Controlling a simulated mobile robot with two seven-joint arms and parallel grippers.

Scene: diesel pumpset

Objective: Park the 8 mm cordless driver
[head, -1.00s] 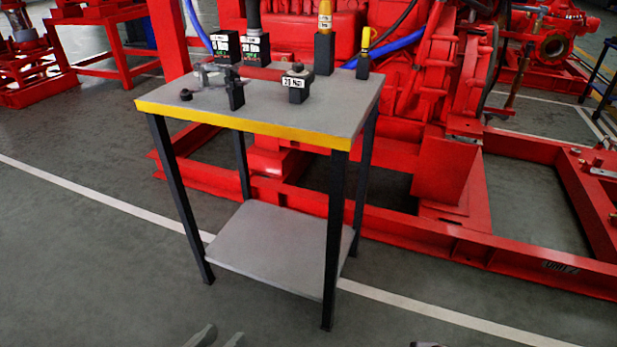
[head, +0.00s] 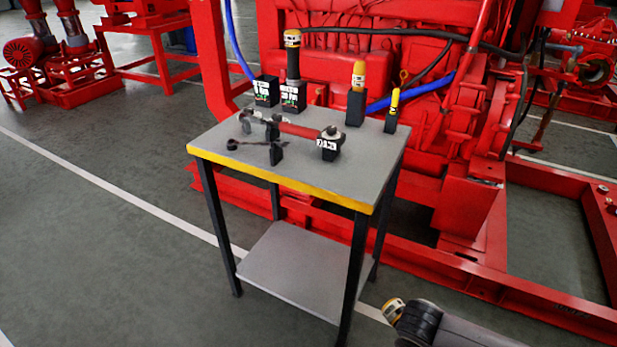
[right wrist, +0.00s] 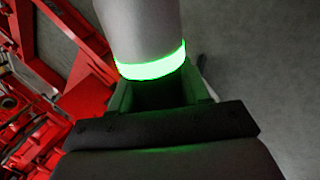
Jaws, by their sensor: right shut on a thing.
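My right gripper (right wrist: 160,92) is shut on the cordless driver. In the right wrist view the driver (right wrist: 143,30) is a grey cylinder with a glowing green ring next to the jaws. In the head view a yellow and white banded end (head: 393,309), likely the driver's, shows beside my dark right wrist, low and in front of the table. At the table's back left stands an empty black holder block (head: 266,91); its label is too small to read surely. Beside it, another block (head: 293,97) holds a similar driver (head: 292,57) upright. My left gripper is out of view.
The grey table (head: 352,176) has a yellow front edge and a lower shelf (head: 296,284). A red-handled tool (head: 300,130) lies across black supports in front of the holders. Two yellow-handled tools (head: 358,77) (head: 394,101) stand at back right. The red pumpset (head: 330,60) is close behind.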

